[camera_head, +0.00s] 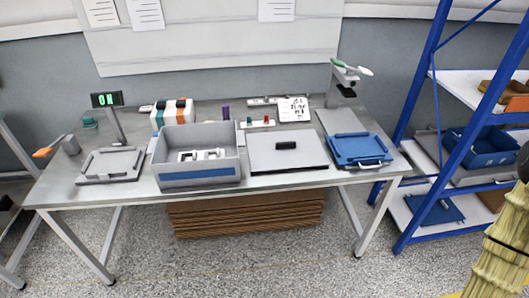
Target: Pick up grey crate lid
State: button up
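My gripper is not in view.
A light grey panel (270,163) with a black handle and a blue lid (360,149) lie right of the crate on the workbench (230,187). A display post (115,125) reading "ON" stands behind the grey lid. A blue-framed shelf (432,120) stands at the right.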

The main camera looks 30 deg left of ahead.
aim_at(267, 151)
jog(key=u, duration=0.8)
jog(key=i, duration=0.25)
